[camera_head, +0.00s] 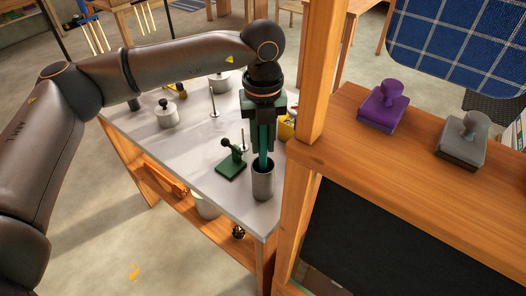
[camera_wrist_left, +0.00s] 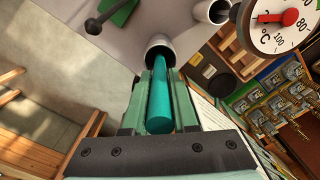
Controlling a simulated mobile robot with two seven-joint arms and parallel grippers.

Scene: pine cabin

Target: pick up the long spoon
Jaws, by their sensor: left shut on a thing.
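The long spoon (camera_head: 265,160) shows as a teal handle; it stands nearly upright with its lower end hidden in a grey metal cup (camera_head: 263,186). My left gripper (camera_head: 263,146) points down above the cup and is shut on the handle. In the left wrist view the teal spoon (camera_wrist_left: 160,98) lies between both fingers of the left gripper (camera_wrist_left: 160,92), and its far end goes into the cup (camera_wrist_left: 161,43). The spoon's head is hidden. My right gripper is in neither view.
The cup stands near the corner of a pale tabletop (camera_head: 200,150). A green handled object (camera_head: 231,165) is left of it, a lidded pot (camera_head: 167,116) farther left. A wooden post (camera_head: 321,70) and shelf with purple (camera_head: 382,108) and grey (camera_head: 462,142) blocks stand close on the right.

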